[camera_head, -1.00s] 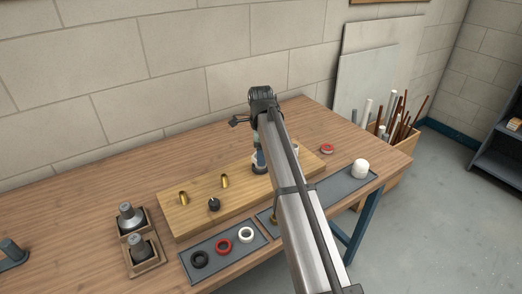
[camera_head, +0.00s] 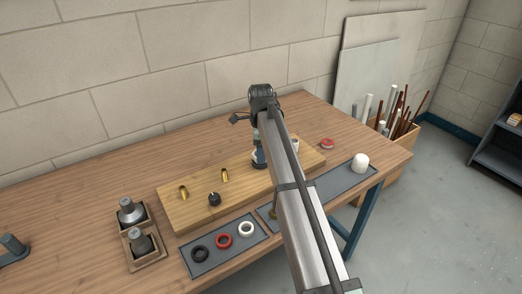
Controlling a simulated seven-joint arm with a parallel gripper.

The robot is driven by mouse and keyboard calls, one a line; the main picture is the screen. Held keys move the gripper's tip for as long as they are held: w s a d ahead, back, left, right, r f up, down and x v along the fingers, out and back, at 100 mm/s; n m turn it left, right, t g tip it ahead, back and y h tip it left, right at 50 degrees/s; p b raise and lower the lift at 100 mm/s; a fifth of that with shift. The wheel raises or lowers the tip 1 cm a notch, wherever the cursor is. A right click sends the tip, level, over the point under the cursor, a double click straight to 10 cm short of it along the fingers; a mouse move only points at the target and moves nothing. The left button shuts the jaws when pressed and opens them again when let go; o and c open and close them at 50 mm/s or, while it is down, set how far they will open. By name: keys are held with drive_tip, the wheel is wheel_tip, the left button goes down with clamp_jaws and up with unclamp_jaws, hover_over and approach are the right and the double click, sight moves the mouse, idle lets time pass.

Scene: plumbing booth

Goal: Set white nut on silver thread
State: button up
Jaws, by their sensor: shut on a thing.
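My gripper (camera_head: 260,161) points down over the wooden board (camera_head: 196,219), just left of my forearm. It is shut on a small white thing, which I take to be the white nut (camera_head: 256,157); only a sliver of it shows. The silver thread is not clearly visible; my gripper and forearm hide that part of the board. I cannot tell whether the nut touches a thread. Two brass threads (camera_head: 225,175) stand on the board's left half. A black piece (camera_head: 214,199) sits near its front edge.
A grey tray (camera_head: 197,271) in front holds black, red and white rings. Another grey tray (camera_head: 335,184) carries a white cap (camera_head: 361,163). A red-and-white roll (camera_head: 327,143) lies at the right. Wooden holders (camera_head: 149,257) with grey fittings stand at the left.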

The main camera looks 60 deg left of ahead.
drive_tip(key=m, duration=0.5)
drive_tip(key=shift+f, duration=0.15)
drive_tip(key=o, duration=1.3)
drive_tip(key=shift+o, duration=0.2)
drive_tip(key=shift+r, duration=2.55)
